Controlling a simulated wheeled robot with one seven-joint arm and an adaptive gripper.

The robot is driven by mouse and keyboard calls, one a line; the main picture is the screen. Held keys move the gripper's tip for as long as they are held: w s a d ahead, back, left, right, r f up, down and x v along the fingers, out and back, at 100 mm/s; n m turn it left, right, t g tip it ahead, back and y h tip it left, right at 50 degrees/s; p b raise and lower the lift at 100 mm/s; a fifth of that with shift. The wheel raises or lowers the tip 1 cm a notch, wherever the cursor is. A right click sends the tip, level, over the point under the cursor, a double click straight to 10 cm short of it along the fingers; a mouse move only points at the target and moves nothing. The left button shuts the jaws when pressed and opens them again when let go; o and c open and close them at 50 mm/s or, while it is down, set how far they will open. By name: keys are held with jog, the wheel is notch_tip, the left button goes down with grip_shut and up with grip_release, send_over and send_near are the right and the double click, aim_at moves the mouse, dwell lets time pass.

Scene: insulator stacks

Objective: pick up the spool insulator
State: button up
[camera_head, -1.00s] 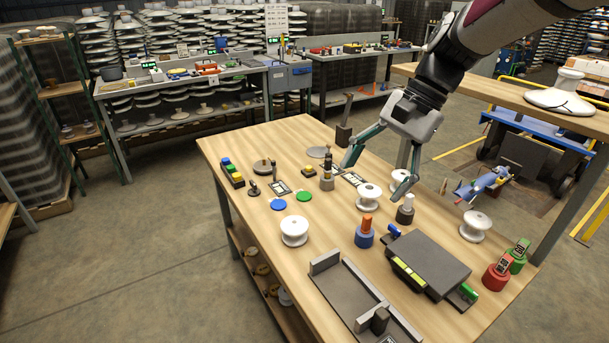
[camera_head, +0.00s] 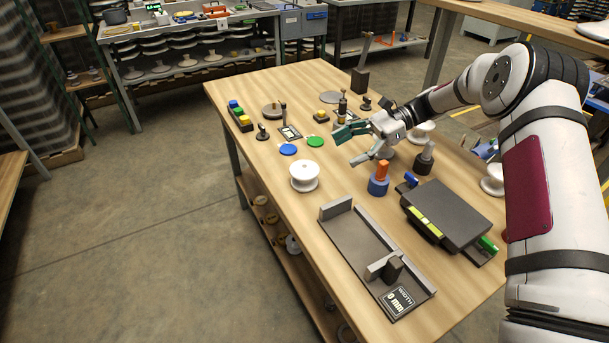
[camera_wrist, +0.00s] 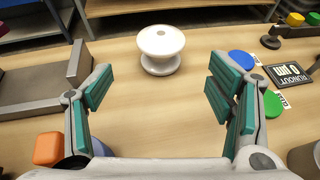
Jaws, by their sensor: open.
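A white spool insulator (camera_head: 304,176) stands upright on the wooden table, left of my gripper (camera_head: 353,147) in the head view. It also shows in the wrist view (camera_wrist: 161,48), ahead of and between the open fingers, with bare table between. My gripper is open and empty, low over the table; its fingers with green pads show in the wrist view (camera_wrist: 163,98). Another white spool (camera_head: 421,132) is partly hidden behind my gripper, and a further one (camera_head: 493,180) is partly covered by my arm at the right.
A blue cylinder with an orange top (camera_head: 379,181) stands close to my gripper. A grey measuring fixture (camera_head: 360,245) and a dark box (camera_head: 441,207) lie nearer the front. Blue (camera_head: 288,149) and green discs (camera_head: 314,141) lie behind the spool. The table left of the fixture is clear.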

aim_at(305, 172)
jog(key=x, duration=0.6)
jog(key=shift+s+a+p, duration=0.1)
jog(key=shift+p, duration=0.3)
jog(key=shift+f+p+x, duration=0.2)
jog(key=shift+x, duration=1.4)
jog(key=shift+f+p+x, duration=0.2)
jog(key=shift+x, duration=1.4)
jog(key=shift+w, duration=0.2)
jog(key=c, duration=1.4)
